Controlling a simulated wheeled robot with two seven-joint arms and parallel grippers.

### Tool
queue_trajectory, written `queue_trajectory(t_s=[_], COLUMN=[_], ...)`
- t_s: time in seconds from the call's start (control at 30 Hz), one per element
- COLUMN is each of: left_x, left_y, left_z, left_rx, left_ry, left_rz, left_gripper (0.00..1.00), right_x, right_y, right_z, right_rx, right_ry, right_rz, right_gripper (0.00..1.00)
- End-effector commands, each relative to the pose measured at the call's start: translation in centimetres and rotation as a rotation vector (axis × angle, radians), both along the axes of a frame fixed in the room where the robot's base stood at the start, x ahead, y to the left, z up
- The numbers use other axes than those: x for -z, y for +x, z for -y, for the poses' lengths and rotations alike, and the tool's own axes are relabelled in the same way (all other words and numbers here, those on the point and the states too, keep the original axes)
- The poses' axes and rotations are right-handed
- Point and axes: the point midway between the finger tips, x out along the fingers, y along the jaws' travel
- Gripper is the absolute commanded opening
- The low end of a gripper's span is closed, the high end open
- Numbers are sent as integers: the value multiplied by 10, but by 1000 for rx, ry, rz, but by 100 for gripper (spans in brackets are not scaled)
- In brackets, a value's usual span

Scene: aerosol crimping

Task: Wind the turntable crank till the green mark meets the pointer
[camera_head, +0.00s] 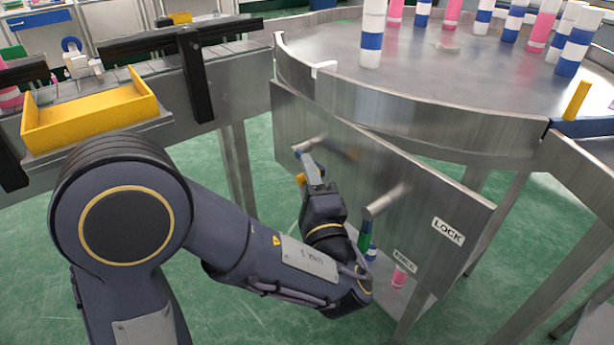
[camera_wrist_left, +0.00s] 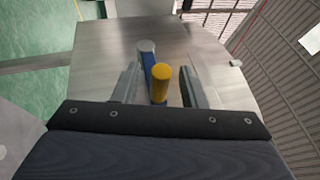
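The crank hub (camera_head: 312,144) sticks out of the steel front panel under the turntable (camera_head: 450,75). Its blue arm and yellow knob (camera_head: 300,179) are partly behind my left gripper (camera_head: 311,170). In the left wrist view the yellow knob (camera_wrist_left: 160,83) stands between the two fingers of my left gripper (camera_wrist_left: 160,86), with a gap on both sides. The blue crank arm (camera_wrist_left: 148,65) runs from the knob to the grey hub (camera_wrist_left: 146,46). I cannot make out the green mark clearly. A yellow upright piece (camera_head: 577,101) at the turntable's right edge may be the pointer. My right gripper is not seen.
A lever with a green handle (camera_head: 365,236) sits right of the crank, near the LOCK label (camera_head: 448,231) and the FREE label (camera_head: 404,261). Several striped and pink cans stand on the turntable. A yellow tray (camera_head: 92,117) lies on the conveyor at left.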

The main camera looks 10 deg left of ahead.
Motion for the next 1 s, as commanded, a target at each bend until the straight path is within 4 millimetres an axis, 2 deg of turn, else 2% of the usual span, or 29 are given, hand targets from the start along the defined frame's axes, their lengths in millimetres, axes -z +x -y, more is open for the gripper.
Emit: queue_trajectory(t_s=[0.17, 0.47, 1.0], left_x=[0, 0, -4], left_y=[0, 0, 0], left_z=[0, 0, 0], left_rx=[0, 0, 0], left_ry=[0, -1, -33], left_rz=[0, -1, -26], left_gripper=[38, 0, 0], right_x=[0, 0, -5], right_y=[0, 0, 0], right_z=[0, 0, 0], right_rx=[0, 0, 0], right_ry=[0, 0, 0], right_rz=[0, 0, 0], right_gripper=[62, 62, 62])
